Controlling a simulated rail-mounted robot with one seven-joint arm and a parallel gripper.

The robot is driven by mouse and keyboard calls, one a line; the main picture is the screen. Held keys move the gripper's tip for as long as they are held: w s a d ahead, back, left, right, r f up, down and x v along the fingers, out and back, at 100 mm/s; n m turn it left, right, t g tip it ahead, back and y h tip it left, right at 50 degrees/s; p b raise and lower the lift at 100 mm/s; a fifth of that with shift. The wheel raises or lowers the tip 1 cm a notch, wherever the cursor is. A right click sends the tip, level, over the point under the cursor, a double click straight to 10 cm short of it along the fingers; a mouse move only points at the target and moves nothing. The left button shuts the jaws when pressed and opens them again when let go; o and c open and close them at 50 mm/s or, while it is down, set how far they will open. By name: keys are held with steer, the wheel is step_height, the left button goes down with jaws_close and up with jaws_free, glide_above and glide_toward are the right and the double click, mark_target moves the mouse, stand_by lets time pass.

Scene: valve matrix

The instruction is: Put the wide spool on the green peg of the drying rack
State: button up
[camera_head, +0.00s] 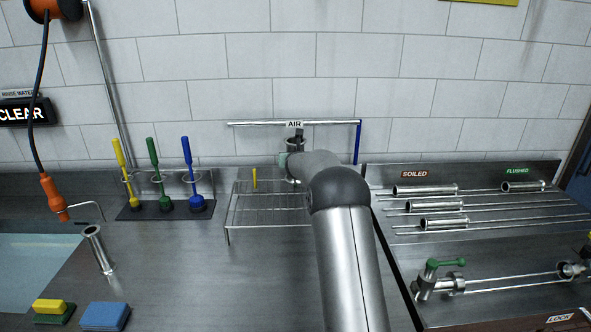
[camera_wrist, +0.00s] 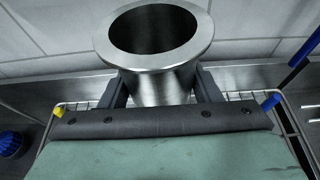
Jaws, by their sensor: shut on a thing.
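The wide spool (camera_wrist: 160,62), a steel tube with a broad flange on top, is upright between the two fingers of my gripper (camera_wrist: 160,86), which is shut on it. In the head view the spool (camera_head: 296,145) shows at the end of my arm, over the back of the wire drying rack (camera_head: 240,218). A yellow peg (camera_head: 254,178) stands on the rack's left side; it also shows in the wrist view (camera_wrist: 58,112). A blue peg (camera_wrist: 271,102) is at the right in the wrist view. No green peg shows; the spool's lower end is hidden.
An AIR pipe (camera_head: 250,124) with a blue post (camera_head: 357,143) runs behind the rack. Brushes (camera_head: 153,165) stand at left. Spools lie on SOILED rods (camera_head: 430,206) at right. A loose spool (camera_head: 98,248) stands front left, near sponges (camera_head: 104,315).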

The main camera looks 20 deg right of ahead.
steer(key=shift+f, duration=1.55)
steer(key=shift+f, duration=0.15)
steer(key=o, duration=1.3)
